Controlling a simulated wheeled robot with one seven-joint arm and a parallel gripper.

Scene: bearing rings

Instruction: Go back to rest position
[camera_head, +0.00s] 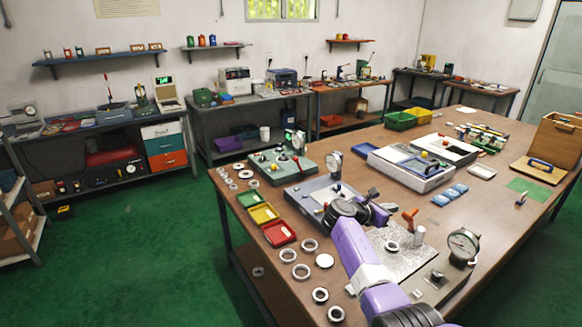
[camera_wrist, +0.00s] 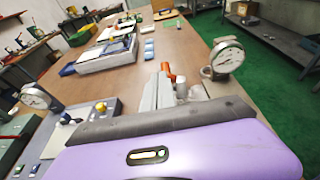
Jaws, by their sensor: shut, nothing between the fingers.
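My gripper (camera_head: 384,208) is over the middle of the brown workbench (camera_head: 342,173), at the end of my purple arm. It is shut and empty, held above the bench. In the wrist view my purple hand fills the bottom, and the grey fingers (camera_wrist: 160,92) point away over the bench. An orange-handled clamp (camera_head: 410,216) stands just right of the gripper, beside a metal plate (camera_head: 408,260). A ring (camera_head: 392,246) lies on that plate. Several bearing rings (camera_head: 301,271) lie along the front left of the bench, apart from the gripper.
A dial gauge (camera_head: 463,246) stands right of the plate. A second gauge fixture (camera_head: 318,192) is left of my gripper. Green, yellow and red trays (camera_head: 263,213) line the left edge. A grey-white case (camera_head: 410,170) sits behind. Open green floor (camera_head: 150,245) lies left.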

